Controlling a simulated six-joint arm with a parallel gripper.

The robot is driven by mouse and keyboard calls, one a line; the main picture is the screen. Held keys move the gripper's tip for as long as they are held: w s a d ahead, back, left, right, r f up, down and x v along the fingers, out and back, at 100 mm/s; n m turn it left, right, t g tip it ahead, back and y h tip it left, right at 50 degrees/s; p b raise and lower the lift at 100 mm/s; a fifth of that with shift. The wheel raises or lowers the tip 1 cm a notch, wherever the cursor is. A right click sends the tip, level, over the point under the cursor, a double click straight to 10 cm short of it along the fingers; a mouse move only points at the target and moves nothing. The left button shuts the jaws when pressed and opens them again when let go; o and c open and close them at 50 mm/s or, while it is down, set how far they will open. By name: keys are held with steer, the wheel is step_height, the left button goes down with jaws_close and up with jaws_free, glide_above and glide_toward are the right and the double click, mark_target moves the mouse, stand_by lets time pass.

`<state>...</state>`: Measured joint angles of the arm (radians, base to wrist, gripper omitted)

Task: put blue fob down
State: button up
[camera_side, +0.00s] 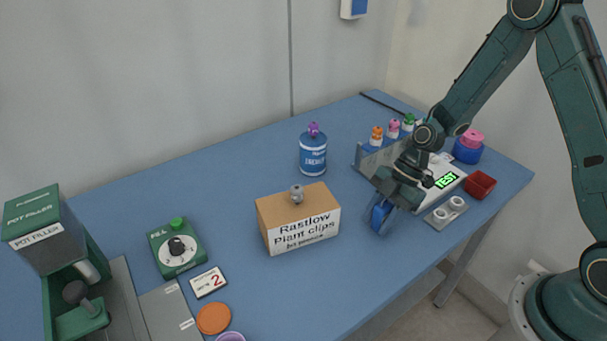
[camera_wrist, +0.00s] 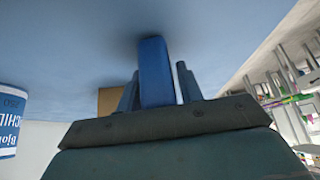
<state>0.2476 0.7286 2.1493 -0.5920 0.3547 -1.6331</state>
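The blue fob (camera_side: 380,215) is between the fingers of my gripper (camera_side: 385,211), low over the blue table near its front edge. In the wrist view the fob (camera_wrist: 155,72) stands out past both fingertips (camera_wrist: 158,85), its far end close to the table top with a dark shadow around it. Whether that end touches the table I cannot tell. The gripper is shut on the fob and points downward.
The Rastlow plant clips box (camera_side: 300,218) stands left of my gripper, a blue tin (camera_side: 313,155) behind it. To the right are a tray with a green display (camera_side: 446,180), a white-ringed holder (camera_side: 446,212) and a red bin (camera_side: 480,185). Bare table lies between box and gripper.

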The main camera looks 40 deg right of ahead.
steer(key=shift+o, duration=0.9)
steer(key=shift+r, duration=0.2)
steer(key=v, duration=1.2)
